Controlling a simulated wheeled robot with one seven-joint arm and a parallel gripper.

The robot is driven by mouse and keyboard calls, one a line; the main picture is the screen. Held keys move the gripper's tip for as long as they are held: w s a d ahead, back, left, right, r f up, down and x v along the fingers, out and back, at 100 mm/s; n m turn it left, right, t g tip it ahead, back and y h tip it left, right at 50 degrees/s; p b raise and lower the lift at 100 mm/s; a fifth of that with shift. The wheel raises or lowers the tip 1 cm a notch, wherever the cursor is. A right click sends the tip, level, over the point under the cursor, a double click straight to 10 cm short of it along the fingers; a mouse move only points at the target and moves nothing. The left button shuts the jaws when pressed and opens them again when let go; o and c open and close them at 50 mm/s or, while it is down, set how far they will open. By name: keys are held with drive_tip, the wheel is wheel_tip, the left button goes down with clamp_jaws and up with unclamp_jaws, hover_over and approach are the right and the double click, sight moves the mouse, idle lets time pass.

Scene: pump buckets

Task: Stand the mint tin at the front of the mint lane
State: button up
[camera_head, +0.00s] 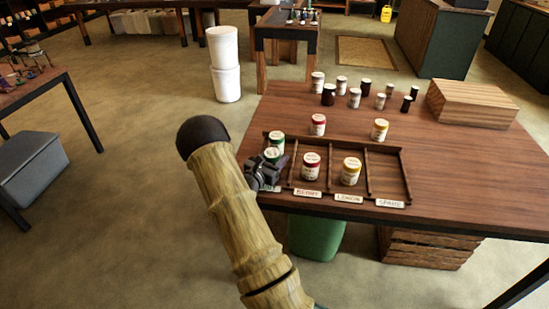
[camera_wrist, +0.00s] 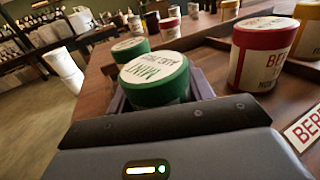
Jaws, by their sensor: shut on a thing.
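A green tin with a pale lid reading MINT (camera_wrist: 155,78) is between the fingers of my gripper (camera_head: 271,165), at the front of the leftmost lane. In the head view the tin's lid (camera_head: 271,153) shows above the gripper. A second green tin (camera_head: 276,141) stands just behind it in the same lane, and it also shows in the wrist view (camera_wrist: 131,50). My gripper is shut on the front tin. The tin looks upright. The gripper hides its base, so I cannot tell whether it touches the lane floor. The leftmost lane's label is mostly hidden.
The divided rack (camera_head: 372,148) holds a red tin (camera_head: 311,168) in the berry lane and a yellow tin (camera_head: 351,172) in the lemon lane. The spare lane (camera_head: 388,178) is empty. More tins and a wooden box (camera_head: 471,103) stand farther back on the table (camera_head: 450,180).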

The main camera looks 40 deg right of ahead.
drive_tip(key=o, duration=1)
drive_tip(key=shift+o, duration=0.2)
drive_tip(key=shift+r, duration=0.15)
drive_tip(key=shift+a, duration=0.35)
drive_tip(key=v, duration=1.1)
drive_tip(key=shift+s+a, duration=0.15)
